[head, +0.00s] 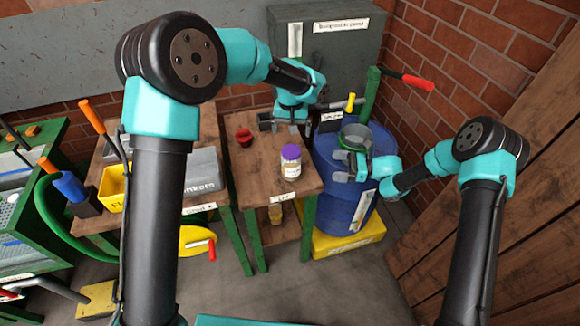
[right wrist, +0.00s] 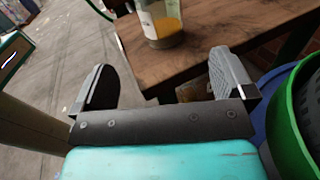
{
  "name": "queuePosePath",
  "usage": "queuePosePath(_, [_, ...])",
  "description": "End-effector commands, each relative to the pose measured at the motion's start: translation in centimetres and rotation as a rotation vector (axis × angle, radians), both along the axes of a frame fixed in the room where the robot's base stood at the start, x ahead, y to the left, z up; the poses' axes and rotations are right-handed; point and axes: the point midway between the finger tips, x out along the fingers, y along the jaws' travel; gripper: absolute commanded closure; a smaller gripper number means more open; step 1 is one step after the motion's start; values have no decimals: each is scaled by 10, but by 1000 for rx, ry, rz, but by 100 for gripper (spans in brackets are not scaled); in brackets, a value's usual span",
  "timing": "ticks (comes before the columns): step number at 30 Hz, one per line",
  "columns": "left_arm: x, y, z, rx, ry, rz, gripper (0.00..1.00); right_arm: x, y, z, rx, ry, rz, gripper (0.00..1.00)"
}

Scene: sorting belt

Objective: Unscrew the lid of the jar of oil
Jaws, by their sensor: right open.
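The jar of oil (head: 291,170) stands upright on the wooden table, with a purple lid (head: 290,151) on top. In the right wrist view the lower part of the jar (right wrist: 162,25) shows amber contents; its lid is outside that picture. My right gripper (head: 340,166) is open and empty, to the right of the jar and apart from it, by the table's right edge. In the right wrist view its fingers (right wrist: 162,82) are spread wide, with the jar beyond them. My left gripper (head: 284,124) is behind the jar, near the table's back edge; its jaws are too small to read.
A red cup (head: 244,137) stands left of the jar on the table (head: 259,187). A blue barrel (head: 345,205) with a green-rimmed container (head: 356,134) on top stands close on the right. A grey bin (head: 203,172) is on the left table.

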Motion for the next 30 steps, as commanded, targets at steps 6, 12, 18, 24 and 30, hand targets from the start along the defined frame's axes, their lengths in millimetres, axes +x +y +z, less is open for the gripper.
queuePosePath(6, [-4, 2, -6, 19, 24, 20, 4, -3, -7, -4, 18, -44, 5, 0])
queuePosePath(12, [-4, 1, -6, 18, 24, 19, 4, -3, -7, -4, 17, -42, 4, 0])
queuePosePath(18, [-4, 1, -6, 18, 24, 19, 4, -2, 1, -4, 18, -41, 5, 0])
queuePosePath(24, [-4, 1, -6, 18, 24, 18, 4, -2, 24, -4, 17, -39, 6, 0])
queuePosePath(30, [-4, 1, -6, 18, 24, 18, 4, -1, 55, -3, 17, -41, 7, 0])
